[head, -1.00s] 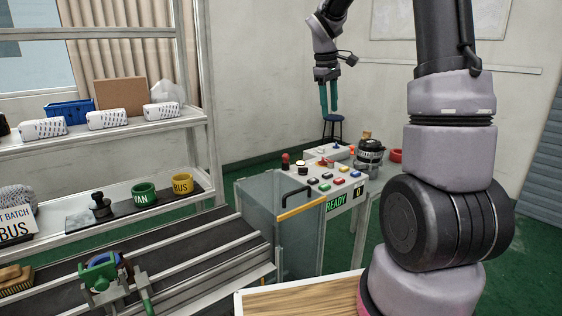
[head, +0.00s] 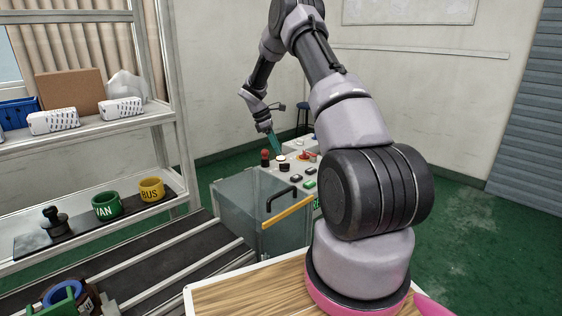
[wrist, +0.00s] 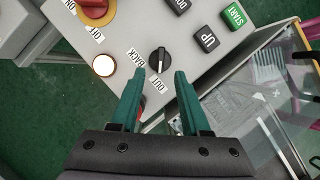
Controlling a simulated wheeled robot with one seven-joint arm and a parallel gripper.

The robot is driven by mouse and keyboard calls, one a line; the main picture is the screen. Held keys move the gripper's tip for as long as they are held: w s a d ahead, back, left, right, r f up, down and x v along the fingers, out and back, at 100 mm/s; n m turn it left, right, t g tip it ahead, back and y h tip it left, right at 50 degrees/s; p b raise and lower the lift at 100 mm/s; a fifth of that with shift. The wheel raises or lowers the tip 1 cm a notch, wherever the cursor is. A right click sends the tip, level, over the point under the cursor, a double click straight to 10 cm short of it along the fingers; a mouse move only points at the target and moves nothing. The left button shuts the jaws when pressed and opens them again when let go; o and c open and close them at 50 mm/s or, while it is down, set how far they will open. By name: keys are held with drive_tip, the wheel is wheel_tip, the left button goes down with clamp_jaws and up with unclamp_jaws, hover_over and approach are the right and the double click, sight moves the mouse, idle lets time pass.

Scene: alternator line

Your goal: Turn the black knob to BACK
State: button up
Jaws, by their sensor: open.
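The black knob (wrist: 160,61) sits on the grey control panel (wrist: 205,70), seen in the wrist view. A BACK label (wrist: 132,58) lies to its left and an OUT label (wrist: 158,86) lies below it in the picture. My gripper (wrist: 160,73) is open, its two green fingers reaching toward the knob, one tip at each side of it in the picture. I cannot tell whether they touch it. Which label the knob points at is unclear. In the head view my gripper (head: 275,144) is tilted down over the panel's far end.
A white round button (wrist: 103,65) and a red knob on a yellow ring (wrist: 94,8) are close to the black knob. UP (wrist: 206,38) and START (wrist: 234,15) buttons lie to the right. A clear-walled box with a black handle (head: 282,194) stands before the panel.

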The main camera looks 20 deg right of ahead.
sight(284, 167)
drive_tip(key=x, duration=0.6)
drive_tip(key=shift+f, duration=0.2)
drive_tip(key=shift+d, duration=0.1)
drive_tip(key=shift+c, duration=0.3)
clamp_jaws()
